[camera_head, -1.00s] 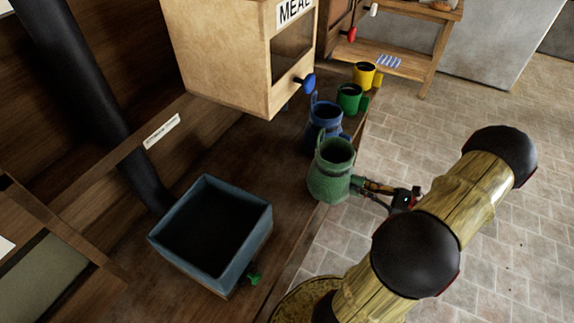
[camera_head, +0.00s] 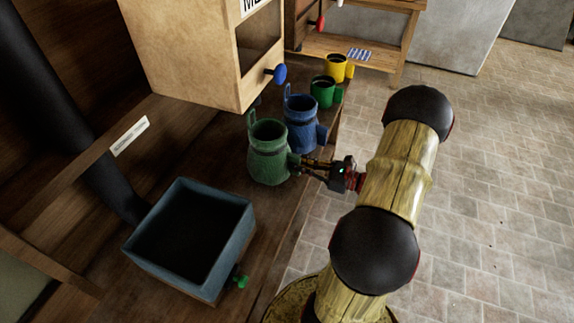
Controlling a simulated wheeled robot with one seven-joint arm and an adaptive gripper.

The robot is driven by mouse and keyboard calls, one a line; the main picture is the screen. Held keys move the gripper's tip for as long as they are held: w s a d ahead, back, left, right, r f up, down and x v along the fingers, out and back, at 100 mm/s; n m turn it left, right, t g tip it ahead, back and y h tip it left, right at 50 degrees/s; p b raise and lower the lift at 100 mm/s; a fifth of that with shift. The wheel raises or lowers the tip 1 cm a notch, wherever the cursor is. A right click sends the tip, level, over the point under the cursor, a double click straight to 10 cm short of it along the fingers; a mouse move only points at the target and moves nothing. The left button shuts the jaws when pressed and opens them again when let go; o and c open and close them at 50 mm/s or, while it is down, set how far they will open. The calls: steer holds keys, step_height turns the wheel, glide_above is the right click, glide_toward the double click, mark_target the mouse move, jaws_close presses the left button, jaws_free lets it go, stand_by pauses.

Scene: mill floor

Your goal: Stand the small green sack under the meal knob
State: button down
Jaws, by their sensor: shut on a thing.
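The small green sack (camera_head: 268,156) is open-topped and upright on or just above the wooden bench, in front of the blue sack (camera_head: 301,125). My gripper (camera_head: 303,166) reaches in from the right and is shut on the green sack's right side, at its handle. Whether the sack's base touches the bench I cannot tell. The meal bin (camera_head: 180,50) is a pale wooden box with a partly cut-off label. Its blue meal knob (camera_head: 276,74) sticks out of the front, behind and above the sacks.
A green mug (camera_head: 322,92) and a yellow mug (camera_head: 338,68) stand beyond the blue sack near the bench edge. A blue-grey open box (camera_head: 150,262) with a green knob (camera_head: 241,282) is at the front left. The tiled floor (camera_head: 470,190) at right is clear.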

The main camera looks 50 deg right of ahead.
mark_target(288, 161)
steer(key=b+x, duration=0.1)
steer(key=x, duration=0.3)
steer(key=shift+f+b, duration=0.45)
steer(key=shift+f, duration=0.25)
steer(key=shift+s+d, duration=0.1)
steer(key=shift+s, duration=0.05)
steer(key=shift+f, duration=0.2)
steer(key=c, duration=1.8)
jaws_free()
steer(key=shift+c, duration=0.2)
steer(key=shift+r, duration=0.1)
